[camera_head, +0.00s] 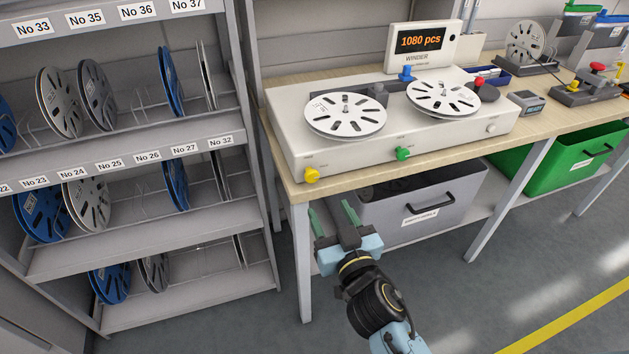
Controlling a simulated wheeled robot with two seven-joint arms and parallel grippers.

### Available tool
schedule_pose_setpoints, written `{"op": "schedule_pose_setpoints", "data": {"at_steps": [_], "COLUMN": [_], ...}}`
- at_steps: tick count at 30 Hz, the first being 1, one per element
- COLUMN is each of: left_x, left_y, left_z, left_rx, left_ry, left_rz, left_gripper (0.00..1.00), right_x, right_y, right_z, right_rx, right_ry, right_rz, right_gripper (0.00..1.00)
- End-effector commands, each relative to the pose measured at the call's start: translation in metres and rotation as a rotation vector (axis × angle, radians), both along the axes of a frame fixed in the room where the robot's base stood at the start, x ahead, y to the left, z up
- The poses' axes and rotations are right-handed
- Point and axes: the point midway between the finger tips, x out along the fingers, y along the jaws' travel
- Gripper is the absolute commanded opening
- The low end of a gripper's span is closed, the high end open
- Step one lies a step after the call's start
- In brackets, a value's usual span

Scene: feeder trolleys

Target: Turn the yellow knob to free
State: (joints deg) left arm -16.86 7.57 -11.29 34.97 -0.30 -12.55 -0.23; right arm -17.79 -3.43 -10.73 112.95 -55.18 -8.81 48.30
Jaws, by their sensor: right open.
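The yellow knob (311,176) is on the front left of the white winder (290,135), near the table's front edge. A green knob (403,153) and a white knob (491,128) sit further right on the same front face. My right gripper (332,218) is open and empty, below and slightly right of the yellow knob, apart from it. Its green-tipped fingers point up toward the table edge. The marking beside the yellow knob is too small to read. My left gripper is not in view.
The wooden table (375,173) has a front edge and a leg (302,265) near my gripper. A grey bin (450,200) and a green bin (570,165) stand below. A reel rack (170,255) fills the left. Two reels lie on the winder.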

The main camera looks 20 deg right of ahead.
Motion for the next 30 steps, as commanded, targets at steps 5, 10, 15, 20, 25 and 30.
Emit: {"op": "schedule_pose_setpoints", "data": {"at_steps": [5, 10, 15, 20, 25, 30], "left_x": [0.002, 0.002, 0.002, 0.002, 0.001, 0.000], "left_y": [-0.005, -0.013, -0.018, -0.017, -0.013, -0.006], "left_z": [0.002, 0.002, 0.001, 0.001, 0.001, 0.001], "left_rx": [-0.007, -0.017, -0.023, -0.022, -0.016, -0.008], "left_ry": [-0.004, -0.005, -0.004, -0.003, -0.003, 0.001], "left_rz": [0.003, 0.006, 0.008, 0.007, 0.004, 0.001], "left_gripper": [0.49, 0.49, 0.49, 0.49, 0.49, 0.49], "right_x": [0.035, 0.066, 0.088, 0.099, 0.101, 0.101], "right_y": [0.002, 0.003, 0.003, 0.003, 0.004, 0.004], "right_z": [0.001, 0.000, -0.001, 0.000, -0.001, -0.001], "right_rx": [-0.002, -0.002, -0.001, -0.001, 0.000, 0.000], "right_ry": [-0.002, -0.001, 0.001, 0.001, 0.003, 0.003], "right_rz": [0.001, 0.002, 0.000, 0.000, 0.000, 0.000], "right_gripper": [0.52, 0.52, 0.52, 0.52, 0.52, 0.50]}}
